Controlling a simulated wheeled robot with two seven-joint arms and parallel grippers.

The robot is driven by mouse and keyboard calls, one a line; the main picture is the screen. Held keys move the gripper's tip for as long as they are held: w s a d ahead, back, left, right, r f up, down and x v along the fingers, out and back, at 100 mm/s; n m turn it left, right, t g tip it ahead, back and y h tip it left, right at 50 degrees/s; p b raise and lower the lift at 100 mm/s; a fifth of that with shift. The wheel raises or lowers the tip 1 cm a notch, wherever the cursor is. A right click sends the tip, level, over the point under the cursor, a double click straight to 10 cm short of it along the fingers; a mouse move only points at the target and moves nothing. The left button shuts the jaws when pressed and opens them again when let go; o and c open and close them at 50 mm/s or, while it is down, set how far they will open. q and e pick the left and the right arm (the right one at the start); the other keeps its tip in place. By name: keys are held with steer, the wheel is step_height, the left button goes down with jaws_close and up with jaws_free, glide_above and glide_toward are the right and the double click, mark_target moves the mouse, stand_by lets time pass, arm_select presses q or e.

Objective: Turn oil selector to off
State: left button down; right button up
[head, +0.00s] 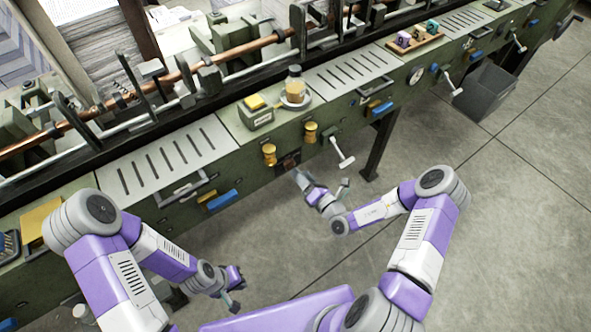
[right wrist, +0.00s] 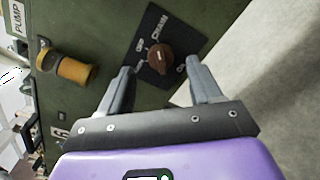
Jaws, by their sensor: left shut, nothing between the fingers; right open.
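The oil selector is a round brown knob (right wrist: 160,57) on a black plate (right wrist: 151,22) on the green machine front. The plate carries white words; "CHAIN" is readable and another looks like "OFF". Which word the knob points to is unclear. In the head view the selector (head: 289,161) is small, below two brass knobs. My right gripper (right wrist: 160,68) is open, with its fingers on either side of the knob; contact cannot be told. In the head view my right gripper (head: 320,183) is close to the machine front. My left gripper (head: 233,292) is shut and empty, low, away from the machine.
A brass-yellow knob (right wrist: 75,72) near a "PUMP" label sits left of the selector. A white-handled lever (head: 341,152) sticks out right of it. A table leg (head: 380,146) and a dark bin (head: 485,93) stand further right. The floor in front is open.

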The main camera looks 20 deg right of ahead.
mark_target(292, 166)
steer(key=shift+b+x, duration=0.5)
steer(key=shift+x, duration=1.65)
steer(key=c, duration=1)
steer(key=shift+a+r+n+p, duration=0.15)
steer(key=shift+n+p, duration=0.45)
steer(key=shift+p, duration=0.45)
steer(key=n+p, duration=0.3)
steer(key=shift+s+r+p, duration=0.1)
steer(key=shift+p, duration=0.25)
steer(key=n+p, duration=0.2)
steer(key=n, duration=0.1)
steer(key=shift+a+f+n+p, duration=0.1)
steer(key=shift+f+n+p, duration=0.1)
steer(key=shift+n+p, duration=0.9)
steer(key=shift+n, duration=0.3)
